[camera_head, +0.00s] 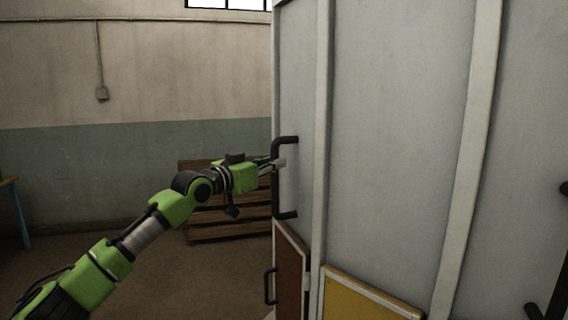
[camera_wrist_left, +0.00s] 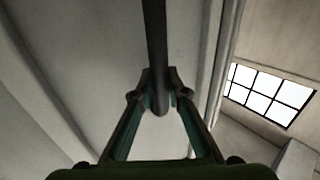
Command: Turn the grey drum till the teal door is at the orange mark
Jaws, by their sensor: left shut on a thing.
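The grey drum (camera_head: 400,130) stands tall and fills the right half of the head view, with pale upright ribs. A black bar handle (camera_head: 276,185) is fixed upright on its left side. My left gripper (camera_head: 278,164) is shut on this handle near its upper part. In the left wrist view the black bar (camera_wrist_left: 156,40) runs down between the fingers of my left gripper (camera_wrist_left: 158,90). A brown door (camera_head: 291,272) and a yellow door (camera_head: 365,298) show low on the drum. I see neither the teal door nor the orange mark. My right gripper is not in view.
A smaller black handle (camera_head: 270,286) is on the brown door. More dark handle parts (camera_head: 545,305) show at the right edge. A stack of wooden boards (camera_head: 215,222) stands behind my left arm. A table (camera_head: 12,205) is at the far left. The floor between is clear.

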